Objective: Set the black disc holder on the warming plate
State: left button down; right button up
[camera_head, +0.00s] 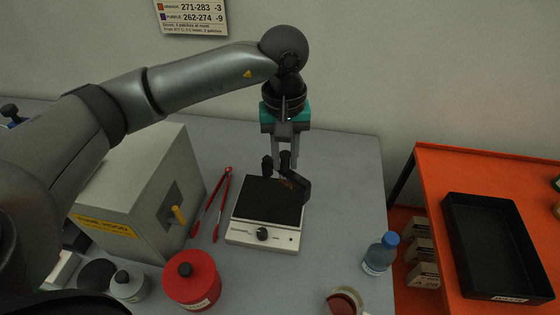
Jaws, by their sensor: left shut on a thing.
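The warming plate (248,235) is a white-cased unit with a dark square top and a front knob, on the grey bench. My left gripper (285,163) points down over the plate's back part, shut on the black disc holder (303,190). The holder is a small dark upright shape with a brownish patch, over the right back part of the plate's top. The gripper covers part of it. I cannot tell whether its underside touches the plate. My right gripper is not in view.
Red tongs (213,205) lie left of the plate, beside a grey box with a yellow lever (150,190). A red canister (192,283) stands in front, and a blue-capped bottle (380,254) at right. An orange table (433,190) holds a black tray (455,245).

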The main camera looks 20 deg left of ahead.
pick_arm(q)
jog(key=w+a+n+p, duration=0.5)
jog(key=n, duration=0.1)
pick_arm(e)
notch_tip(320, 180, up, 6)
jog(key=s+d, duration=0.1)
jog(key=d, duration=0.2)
pick_arm(q)
notch_tip(320, 180, down, 7)
jog(key=b, duration=0.4)
jog(key=shift+b, duration=0.35)
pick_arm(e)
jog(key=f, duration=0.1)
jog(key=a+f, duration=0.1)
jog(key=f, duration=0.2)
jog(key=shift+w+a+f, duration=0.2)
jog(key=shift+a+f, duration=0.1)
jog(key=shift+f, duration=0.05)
pick_arm(q)
jog(key=shift+f+b, duration=0.5)
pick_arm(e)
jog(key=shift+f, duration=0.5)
pick_arm(q)
jog(key=shift+c, duration=0.2)
grip_release()
